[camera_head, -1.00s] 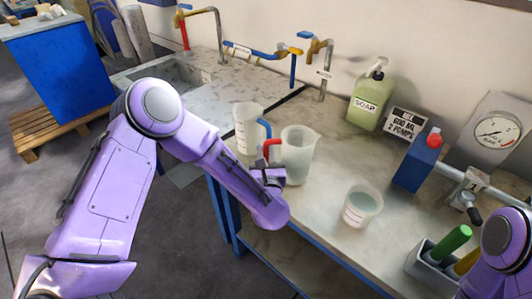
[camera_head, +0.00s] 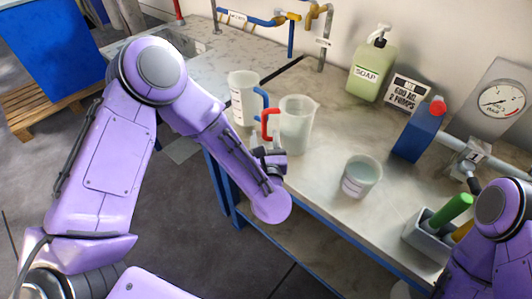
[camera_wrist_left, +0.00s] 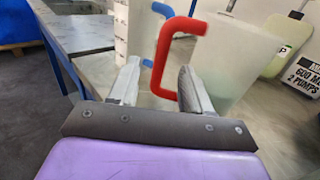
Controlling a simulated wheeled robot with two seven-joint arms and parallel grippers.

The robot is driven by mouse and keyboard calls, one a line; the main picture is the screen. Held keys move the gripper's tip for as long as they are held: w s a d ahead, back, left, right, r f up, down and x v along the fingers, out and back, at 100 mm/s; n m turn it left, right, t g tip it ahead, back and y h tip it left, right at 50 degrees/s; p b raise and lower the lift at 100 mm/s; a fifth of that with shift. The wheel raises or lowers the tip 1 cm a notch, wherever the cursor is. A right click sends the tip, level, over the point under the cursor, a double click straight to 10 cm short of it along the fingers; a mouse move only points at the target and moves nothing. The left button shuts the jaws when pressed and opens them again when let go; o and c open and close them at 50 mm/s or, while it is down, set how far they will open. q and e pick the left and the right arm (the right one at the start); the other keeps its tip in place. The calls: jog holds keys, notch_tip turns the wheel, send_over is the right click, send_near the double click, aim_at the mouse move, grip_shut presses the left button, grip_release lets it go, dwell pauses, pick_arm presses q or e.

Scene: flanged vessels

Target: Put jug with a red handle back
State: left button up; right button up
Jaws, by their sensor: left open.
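The jug with a red handle (camera_head: 298,128) stands upright on the worktop, a pale translucent jug with its handle toward the left. In the left wrist view its red handle (camera_wrist_left: 163,62) appears between the two fingertips, and its body (camera_wrist_left: 238,60) is at the right. My left gripper (camera_head: 268,158) is in front of the jug at the worktop's front edge. Its fingers (camera_wrist_left: 160,80) are apart, with nothing held between them. Whether a finger touches the handle cannot be told. My right gripper is out of view; only part of that arm shows at lower right.
A jug with a blue handle (camera_head: 243,97) stands just left of the red-handled one. A small clear beaker (camera_head: 360,177) stands to the right. A soap bottle (camera_head: 371,72), sign (camera_head: 408,92), blue container (camera_head: 419,133) and sink (camera_head: 178,50) are farther back.

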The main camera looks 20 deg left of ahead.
pick_arm(q)
jog(key=b+v, duration=0.1)
jog(key=v, duration=0.5)
jog(key=s+a+f+m+g+h, duration=0.2)
jog(key=s+a+f+m+g, duration=0.15)
jog(key=f+m, duration=0.7)
jog(key=s+a+f+m+g+h, duration=0.25)
jog(key=s+f+m, duration=0.25)
jog(key=f+m, duration=0.5)
jog(key=s+a+f+m+g, duration=0.3)
jog(key=s+a+f+m, duration=0.1)
jog(key=s+m, duration=0.3)
jog(key=s+a+f+m+g, duration=0.4)
jog(key=s+m, duration=0.3)
jog(key=s, duration=0.2)
jog(key=shift+s+f, duration=0.25)
jog(key=shift+s, duration=0.05)
